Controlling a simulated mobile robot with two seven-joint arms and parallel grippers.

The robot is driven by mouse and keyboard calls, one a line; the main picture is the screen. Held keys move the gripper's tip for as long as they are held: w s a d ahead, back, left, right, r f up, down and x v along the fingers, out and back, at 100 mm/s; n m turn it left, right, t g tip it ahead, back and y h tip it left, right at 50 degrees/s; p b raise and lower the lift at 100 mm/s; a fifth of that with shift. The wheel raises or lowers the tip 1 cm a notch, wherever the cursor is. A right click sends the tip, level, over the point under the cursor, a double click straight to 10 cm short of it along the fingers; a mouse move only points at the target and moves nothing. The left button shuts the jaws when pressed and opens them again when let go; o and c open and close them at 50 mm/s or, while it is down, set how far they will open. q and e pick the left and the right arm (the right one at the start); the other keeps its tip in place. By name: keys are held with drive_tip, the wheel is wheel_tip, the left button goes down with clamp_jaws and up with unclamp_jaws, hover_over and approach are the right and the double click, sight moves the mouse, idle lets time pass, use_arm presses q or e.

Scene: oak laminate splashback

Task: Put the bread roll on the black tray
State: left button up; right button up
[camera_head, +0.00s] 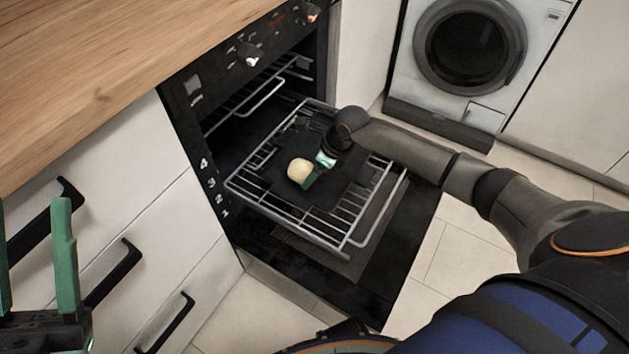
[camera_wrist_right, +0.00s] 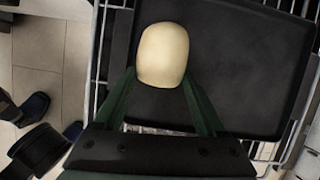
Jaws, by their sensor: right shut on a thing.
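The pale bread roll (camera_head: 300,171) is over the black tray (camera_head: 338,184) in the head view. The tray lies on a wire rack pulled out of the oven. My right gripper (camera_head: 312,178) is shut on the roll; the roll (camera_wrist_right: 163,55) sits between its green fingers (camera_wrist_right: 163,88) in the right wrist view, with the tray (camera_wrist_right: 250,70) behind it. Whether the roll touches the tray I cannot tell. My left gripper (camera_head: 35,255) is at the left edge of the head view, its green fingers upright, apart and empty.
The oven rack (camera_head: 345,240) sticks out over the lowered oven door (camera_head: 370,280). A wooden counter (camera_head: 100,70) and white drawers with black handles (camera_head: 118,270) are at left. A washing machine (camera_head: 468,50) stands at the back. Tiled floor (camera_head: 480,250) is clear at right.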

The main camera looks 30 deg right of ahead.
wheel_tip(320, 180, down, 3)
drive_tip(key=shift+f+b, duration=0.1)
drive_tip(key=shift+b, duration=0.45)
drive_tip(key=o, duration=1.1)
